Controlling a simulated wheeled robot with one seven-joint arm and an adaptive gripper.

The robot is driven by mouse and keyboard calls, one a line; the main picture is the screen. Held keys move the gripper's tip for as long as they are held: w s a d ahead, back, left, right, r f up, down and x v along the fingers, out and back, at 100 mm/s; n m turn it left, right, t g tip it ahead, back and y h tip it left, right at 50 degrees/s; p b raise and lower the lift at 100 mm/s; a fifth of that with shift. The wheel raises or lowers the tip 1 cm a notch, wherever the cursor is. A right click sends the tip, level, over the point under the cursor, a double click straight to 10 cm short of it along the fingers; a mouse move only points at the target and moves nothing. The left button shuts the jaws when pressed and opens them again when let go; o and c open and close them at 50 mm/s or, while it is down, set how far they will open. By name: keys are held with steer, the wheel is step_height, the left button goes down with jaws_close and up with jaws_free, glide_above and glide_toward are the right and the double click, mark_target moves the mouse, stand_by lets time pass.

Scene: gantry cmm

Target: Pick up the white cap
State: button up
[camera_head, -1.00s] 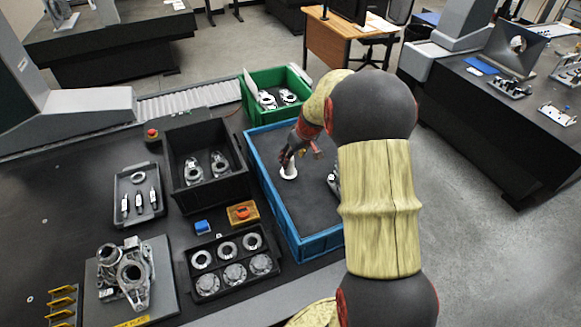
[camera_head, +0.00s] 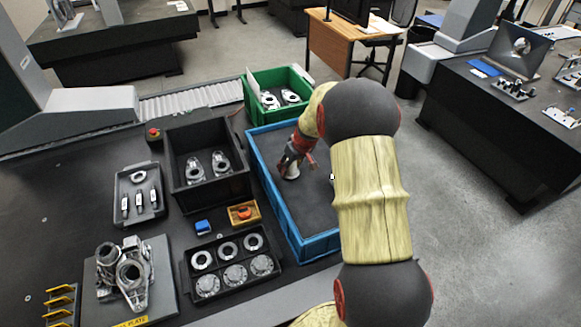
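The white cap (camera_head: 292,174) stands in the blue crate (camera_head: 281,211), near its left wall. My gripper (camera_head: 290,163) is right at the cap, coming down from above and behind it. The fingers cover part of the cap, so its upper part is hidden. The fingers are small and dark in this view, and I cannot tell whether they are open or shut on the cap.
A black bin (camera_head: 184,205) with metal parts stands left of the blue crate. A green crate (camera_head: 255,109) with parts is behind it. A black tray of rings (camera_head: 187,265) lies in front. A small white part shows beside my arm.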

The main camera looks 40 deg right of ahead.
steer(key=c, duration=0.6)
steer(key=shift+c, duration=0.7)
